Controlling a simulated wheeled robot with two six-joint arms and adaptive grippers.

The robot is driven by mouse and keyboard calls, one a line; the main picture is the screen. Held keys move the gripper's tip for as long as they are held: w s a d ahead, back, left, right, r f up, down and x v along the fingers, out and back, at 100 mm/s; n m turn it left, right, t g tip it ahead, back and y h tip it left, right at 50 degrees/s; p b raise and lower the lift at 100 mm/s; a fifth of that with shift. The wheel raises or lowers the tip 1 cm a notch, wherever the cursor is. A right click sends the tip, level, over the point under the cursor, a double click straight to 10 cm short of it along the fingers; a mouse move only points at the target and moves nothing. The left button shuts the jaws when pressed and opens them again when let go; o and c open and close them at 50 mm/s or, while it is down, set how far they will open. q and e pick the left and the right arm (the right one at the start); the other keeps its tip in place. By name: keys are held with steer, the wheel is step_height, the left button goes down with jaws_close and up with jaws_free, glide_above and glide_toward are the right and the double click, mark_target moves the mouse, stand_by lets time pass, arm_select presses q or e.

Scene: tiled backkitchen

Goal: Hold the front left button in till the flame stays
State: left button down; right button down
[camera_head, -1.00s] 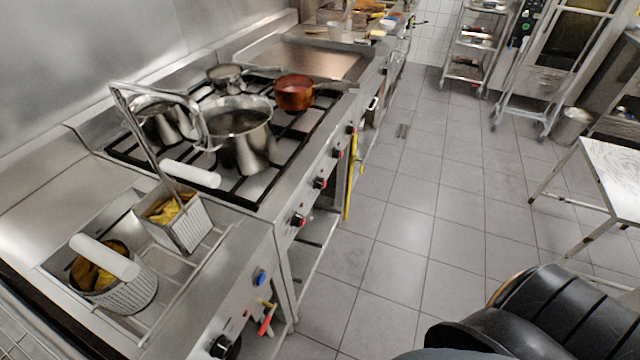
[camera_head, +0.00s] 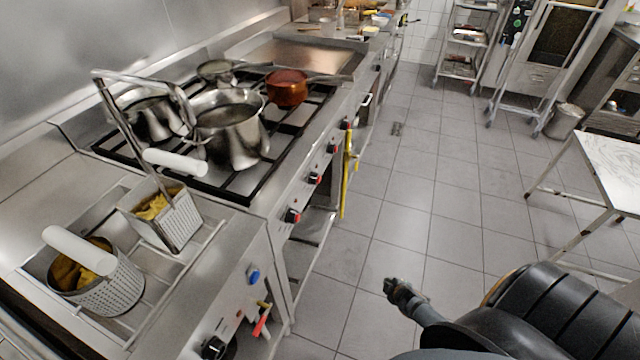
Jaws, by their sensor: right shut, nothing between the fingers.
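The gas range (camera_head: 262,203) shows a row of black and red knobs along its front panel. The knob at the near, left end (camera_head: 293,216) is clear in view, followed by a second knob (camera_head: 315,178) and others further along. No separate button can be told apart from the knobs at this size. No flame is visible under the pots. My right gripper (camera_head: 391,285) is shut and empty, over the floor to the right of the range front, well apart from the knobs. My left gripper is not in view.
A large steel pot (camera_head: 228,135) and a copper pan (camera_head: 287,88) stand on the burners. The fryer (camera_head: 228,258) at the near left has two baskets, a blue button (camera_head: 253,275) and a red-handled tap (camera_head: 262,325). The tiled aisle is clear; a steel table (camera_head: 610,165) stands right.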

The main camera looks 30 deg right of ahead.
mark_target(319, 180)
steer(key=w+d+r+n+t+b, duration=0.25)
steer(key=w+r+n, duration=0.25)
steer(key=w+r, duration=0.45)
steer(key=w+a+r+n+t, duration=0.2)
steer(key=w+r+n, duration=0.1)
steer(key=r, duration=0.3)
steer(key=w+a+r+n+t+y+b, duration=0.1)
steer(key=w+r+n+t, duration=0.1)
steer(key=r, duration=0.5)
steer(key=w+a+r+n+t+y, duration=0.1)
steer(key=w+a+r+n+t, duration=0.1)
steer(key=w+r+n, duration=0.2)
step_height(319, 180, up, 3)
steer(key=shift+w+a+f+n+b, duration=0.1)
steer(key=shift+w+a+n+b, duration=0.3)
steer(key=shift+w, duration=0.6)
steer(key=w+a+p, duration=0.5)
steer(key=w+p, duration=0.1)
steer(key=p, duration=0.3)
steer(key=shift+w+a, duration=0.3)
steer(key=shift+w, duration=0.05)
